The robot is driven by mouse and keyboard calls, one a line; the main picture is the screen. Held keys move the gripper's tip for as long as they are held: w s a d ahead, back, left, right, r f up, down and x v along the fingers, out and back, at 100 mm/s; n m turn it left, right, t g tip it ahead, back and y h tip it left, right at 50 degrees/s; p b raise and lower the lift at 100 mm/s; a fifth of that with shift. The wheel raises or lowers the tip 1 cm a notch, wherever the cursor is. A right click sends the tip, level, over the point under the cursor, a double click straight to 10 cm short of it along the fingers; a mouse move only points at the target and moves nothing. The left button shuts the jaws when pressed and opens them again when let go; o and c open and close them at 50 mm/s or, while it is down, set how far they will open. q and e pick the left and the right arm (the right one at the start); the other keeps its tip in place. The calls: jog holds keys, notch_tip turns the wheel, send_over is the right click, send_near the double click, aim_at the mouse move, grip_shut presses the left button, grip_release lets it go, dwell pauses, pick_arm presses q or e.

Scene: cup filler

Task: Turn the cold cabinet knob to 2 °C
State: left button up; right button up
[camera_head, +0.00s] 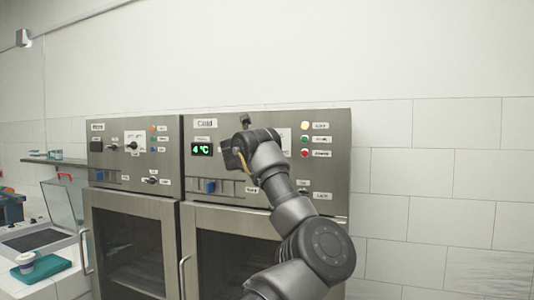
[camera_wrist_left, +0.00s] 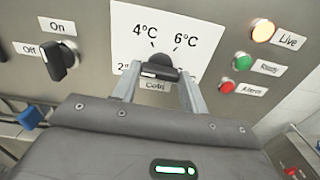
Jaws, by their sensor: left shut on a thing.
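The cold cabinet (camera_head: 265,122) stands in the middle of the head view, and its green display (camera_head: 202,149) reads 4 °C. My left gripper (camera_head: 238,150) is at its panel, hiding the temperature knob there. In the left wrist view the dark knob (camera_wrist_left: 158,72) sits between the two fingers of my left gripper (camera_wrist_left: 157,82), which is shut on it. The knob's white mark is on its left part. The white dial plate (camera_wrist_left: 165,32) shows 4 °C and 6 °C above the knob; a "2" at the left is partly hidden by a finger. My right gripper is not in view.
An On/Off switch (camera_wrist_left: 57,62) is left of the dial. Several indicator lamps, including a lit orange one (camera_wrist_left: 262,30), are to the right. A similar cabinet (camera_head: 135,150) adjoins on the left. A counter with a cup (camera_head: 25,262) is at far left.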

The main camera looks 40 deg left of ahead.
pick_arm(q)
jog(key=shift+f+n, duration=0.15)
jog(key=shift+n, duration=0.15)
jog(key=o, duration=1)
jog(key=shift+b+v, duration=3.15)
jog(key=shift+v, duration=2.2)
